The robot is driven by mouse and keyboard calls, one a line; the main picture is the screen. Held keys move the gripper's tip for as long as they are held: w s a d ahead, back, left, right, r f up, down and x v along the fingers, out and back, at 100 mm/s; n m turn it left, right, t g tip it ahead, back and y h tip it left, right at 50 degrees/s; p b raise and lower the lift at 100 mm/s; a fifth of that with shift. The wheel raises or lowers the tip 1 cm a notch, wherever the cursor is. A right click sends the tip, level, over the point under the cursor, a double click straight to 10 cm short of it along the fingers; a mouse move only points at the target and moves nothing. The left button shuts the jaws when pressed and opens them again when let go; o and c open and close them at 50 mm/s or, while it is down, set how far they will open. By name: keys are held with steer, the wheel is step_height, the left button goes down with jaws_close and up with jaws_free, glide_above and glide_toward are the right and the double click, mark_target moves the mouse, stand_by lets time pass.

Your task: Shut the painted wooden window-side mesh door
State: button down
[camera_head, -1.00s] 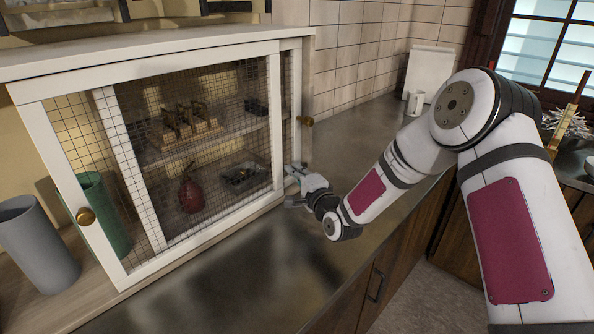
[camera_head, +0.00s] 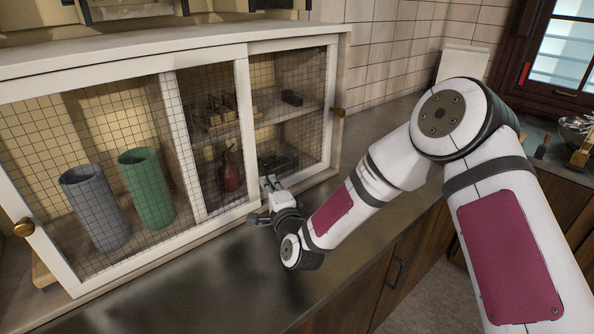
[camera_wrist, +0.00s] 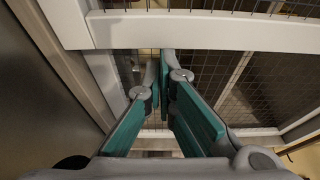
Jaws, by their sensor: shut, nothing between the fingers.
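A white wooden cabinet (camera_head: 150,55) has two sliding mesh doors. The front, left-hand door (camera_head: 246,125) has a brass knob (camera_head: 23,228) on its left stile and covers the left part. The right-hand door (camera_head: 185,150) lies behind it, overlapping it, with a brass knob (camera_head: 338,112) at its right end; its mesh shows right of the front door. My gripper (camera_head: 268,186) is shut and empty at the lower end of the front door's right stile. In the wrist view the fingers (camera_wrist: 160,65) are close to a white frame bar (camera_wrist: 200,32); contact cannot be told.
Behind the mesh stand a grey cylinder (camera_head: 96,207), a green cylinder (camera_head: 146,188) and a red bottle (camera_head: 231,170). The dark metal counter (camera_head: 215,285) in front is clear. A barred window (camera_head: 570,55) is at the far right. The cabinet's left end is cut off.

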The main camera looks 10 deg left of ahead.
mark_target(216, 201)
steer(key=s+a+p, duration=0.1)
steer(key=s+a, duration=0.2)
steer(key=s, duration=0.1)
steer(key=s+a, duration=0.3)
steer(key=s+a+p, duration=0.1)
steer(key=s+a, duration=0.2)
steer(key=s, duration=0.1)
steer(key=shift+s+p, duration=0.3)
steer(key=shift+a, duration=0.1)
